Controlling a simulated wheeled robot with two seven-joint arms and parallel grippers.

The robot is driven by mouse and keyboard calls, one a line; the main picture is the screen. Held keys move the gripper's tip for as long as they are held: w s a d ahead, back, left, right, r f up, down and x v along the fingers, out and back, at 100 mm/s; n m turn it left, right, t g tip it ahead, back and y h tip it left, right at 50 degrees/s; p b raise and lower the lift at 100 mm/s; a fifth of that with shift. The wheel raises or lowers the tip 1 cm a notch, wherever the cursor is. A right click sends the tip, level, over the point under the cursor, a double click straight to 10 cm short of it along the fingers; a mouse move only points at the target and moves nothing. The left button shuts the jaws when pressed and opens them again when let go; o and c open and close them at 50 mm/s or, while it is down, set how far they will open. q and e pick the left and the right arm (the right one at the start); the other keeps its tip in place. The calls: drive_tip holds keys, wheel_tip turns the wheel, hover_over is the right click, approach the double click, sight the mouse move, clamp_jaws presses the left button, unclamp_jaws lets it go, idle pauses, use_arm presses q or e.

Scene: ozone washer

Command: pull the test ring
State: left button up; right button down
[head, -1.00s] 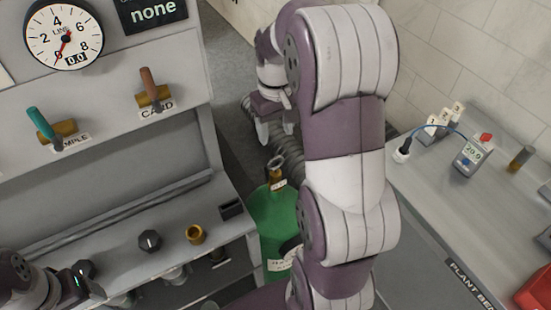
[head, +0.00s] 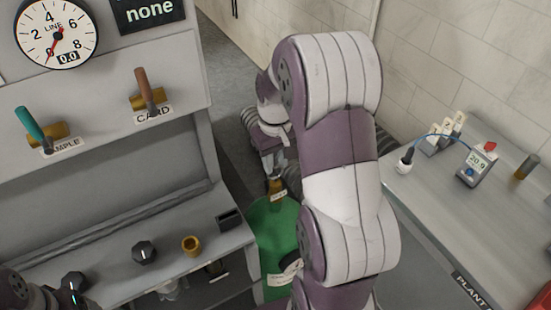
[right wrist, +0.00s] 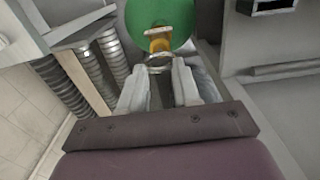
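The test ring (right wrist: 159,68) is a metal ring on the brass fitting (right wrist: 158,40) at the top of a green cylinder (right wrist: 150,12). In the head view the green cylinder (head: 272,240) stands between the panel bench and the right-hand bench, with its brass fitting (head: 277,187) and a small tag on top. My right gripper (right wrist: 159,78) is open, its two pale fingers on either side of the ring's near edge; contact is not visible. In the head view my right gripper (head: 272,165) is just above the fitting and hides the ring. My left gripper (head: 72,290) is at the bottom left, partly cut off.
A panel with a dial (head: 56,34), a teal lever (head: 33,128) and a brown lever (head: 145,88) is at left. Its ledge holds a black knob (head: 144,252) and a brass cup (head: 191,245). A meter (head: 477,164) stands on the right-hand bench. Ribbed hoses (right wrist: 75,87) run beside the cylinder.

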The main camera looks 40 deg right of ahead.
drive_tip(key=shift+r+p, duration=0.95)
drive_tip(key=shift+p, duration=0.05)
drive_tip(key=shift+f, duration=0.1)
drive_tip(key=c, duration=0.8)
unclamp_jaws()
